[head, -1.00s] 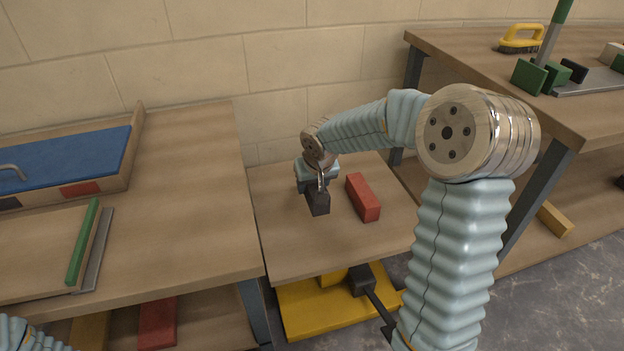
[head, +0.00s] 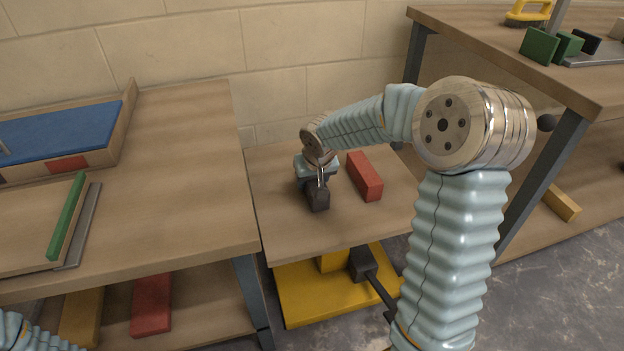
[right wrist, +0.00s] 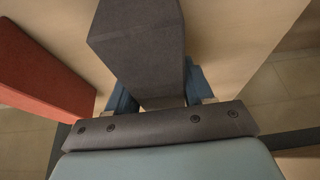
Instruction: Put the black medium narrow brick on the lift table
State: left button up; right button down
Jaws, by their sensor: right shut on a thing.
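The black brick (head: 317,199) is at the lift table (head: 285,232), over the left part of its wooden top. My right gripper (head: 322,180) is shut on it from above. I cannot tell for sure whether the brick's underside touches the top. In the right wrist view the black brick (right wrist: 140,48) sits between the blue-grey fingers of the right gripper (right wrist: 160,92). A red brick (head: 365,177) lies on the lift table just right of the black one, with a gap between. My left gripper is out of view.
A workbench (head: 190,180) stands left of the lift table, with a blue-topped tray (head: 60,135) and a green-edged board (head: 67,215). A higher bench (head: 480,50) stands at the right with green blocks (head: 540,45). The lift table's front part is bare.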

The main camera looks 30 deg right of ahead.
jog(key=shift+f+b, duration=0.35)
jog(key=shift+f, duration=0.05)
jog(key=c, duration=0.7)
grip_release()
jog(key=shift+r, duration=0.1)
jog(key=o, duration=0.3)
jog(key=shift+o, duration=0.2)
